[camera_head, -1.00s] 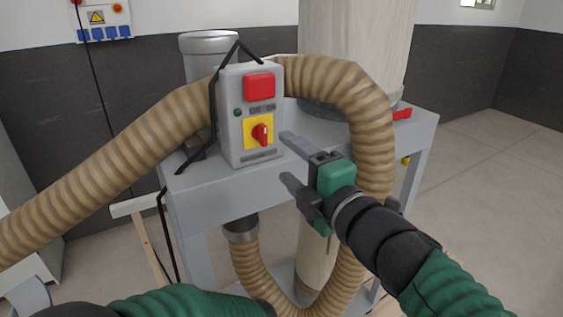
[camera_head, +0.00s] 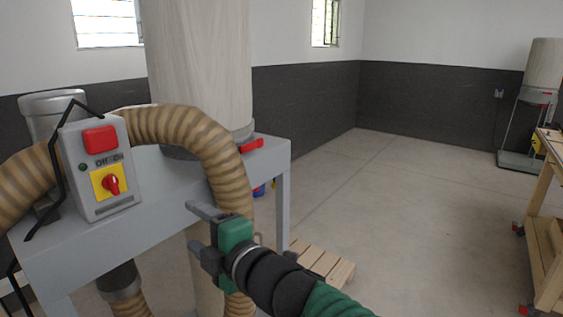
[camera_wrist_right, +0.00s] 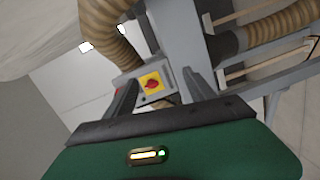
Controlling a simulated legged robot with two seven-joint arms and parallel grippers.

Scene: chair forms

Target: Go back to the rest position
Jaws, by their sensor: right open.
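My right gripper (camera_head: 198,229) is open and empty in the head view. It is in front of the grey machine stand, near the ribbed tan hose, and apart from the control box. The control box (camera_head: 99,168) is grey, with a red button and a red rotary switch (camera_head: 111,184) on a yellow plate. In the right wrist view the box (camera_wrist_right: 152,86) shows between the open fingers, some way beyond them. My left gripper is not in view.
The grey stand (camera_head: 270,160) carries a large pale filter bag (camera_head: 200,70). A tan hose (camera_head: 215,150) loops down beside my right gripper. A wooden pallet (camera_head: 318,265) lies on the floor. A wooden workbench (camera_head: 548,220) stands at right. The floor between is open.

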